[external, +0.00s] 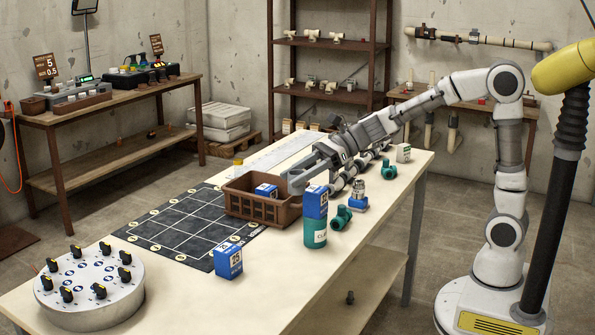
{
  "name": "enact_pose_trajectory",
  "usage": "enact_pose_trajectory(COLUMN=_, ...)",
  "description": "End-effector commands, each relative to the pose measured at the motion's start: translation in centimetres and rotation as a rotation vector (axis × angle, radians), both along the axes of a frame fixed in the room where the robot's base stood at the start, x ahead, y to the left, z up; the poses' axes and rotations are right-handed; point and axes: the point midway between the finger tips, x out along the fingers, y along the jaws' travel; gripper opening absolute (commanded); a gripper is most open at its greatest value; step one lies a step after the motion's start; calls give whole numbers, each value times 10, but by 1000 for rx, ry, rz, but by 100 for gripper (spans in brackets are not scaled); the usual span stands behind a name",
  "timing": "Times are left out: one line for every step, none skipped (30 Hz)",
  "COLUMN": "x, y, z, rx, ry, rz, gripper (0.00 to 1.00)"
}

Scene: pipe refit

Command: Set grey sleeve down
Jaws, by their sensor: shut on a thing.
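My gripper (300,178) is over the right end of the brown crate (262,220) on the long table. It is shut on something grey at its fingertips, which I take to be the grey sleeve. At this size its outline is hard to tell from the fingers. I cannot tell whether it touches the crate's rim or floor. A blue box (266,191) sits in the crate to the left of the fingers. The rest of the crate's inside is mostly hidden by its front wall.
Right of the crate, a blue box (315,202) stands on a green can (316,233), near green fittings (342,217). A dark grid mat (185,226) lies left, with a blue box (229,261) at its corner. A round knobbed fixture (90,290) stands front left.

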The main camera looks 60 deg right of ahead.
Motion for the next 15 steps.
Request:
enact_pose_trajectory(x=0, y=0, z=8, rx=0, ry=-4, rz=0, gripper=0)
enact_pose_trajectory(x=3, y=-8, z=6, rx=0, ry=0, rz=-14, gripper=0)
enact_pose_trajectory(x=7, y=-16, z=5, rx=1, ry=0, rz=-29, gripper=0)
enact_pose_trajectory(x=10, y=-22, z=5, rx=2, ry=0, rz=-36, gripper=0)
enact_pose_trajectory(x=12, y=-28, z=5, rx=2, ry=-1, rz=-48, gripper=0)
enact_pose_trajectory(x=16, y=-37, z=6, rx=2, ry=-1, rz=-62, gripper=0)
enact_pose_trajectory(x=18, y=-43, z=6, rx=3, ry=-2, rz=-73, gripper=0)
enact_pose_trajectory(x=21, y=-51, z=6, rx=3, ry=-2, rz=-86, gripper=0)
enact_pose_trajectory(x=24, y=-61, z=6, rx=3, ry=-2, rz=-102, gripper=0)
enact_pose_trajectory(x=28, y=-71, z=6, rx=5, ry=-2, rz=-118, gripper=0)
enact_pose_trajectory(x=30, y=-80, z=6, rx=5, ry=-3, rz=-131, gripper=0)
enact_pose_trajectory(x=34, y=-95, z=6, rx=6, ry=-3, rz=-155, gripper=0)
enact_pose_trajectory(x=37, y=-107, z=6, rx=6, ry=-3, rz=-173, gripper=0)
enact_pose_trajectory(x=40, y=-119, z=6, rx=7, ry=-4, rz=-194, gripper=0)
enact_pose_trajectory(x=43, y=-138, z=7, rx=8, ry=-4, rz=-222, gripper=0)
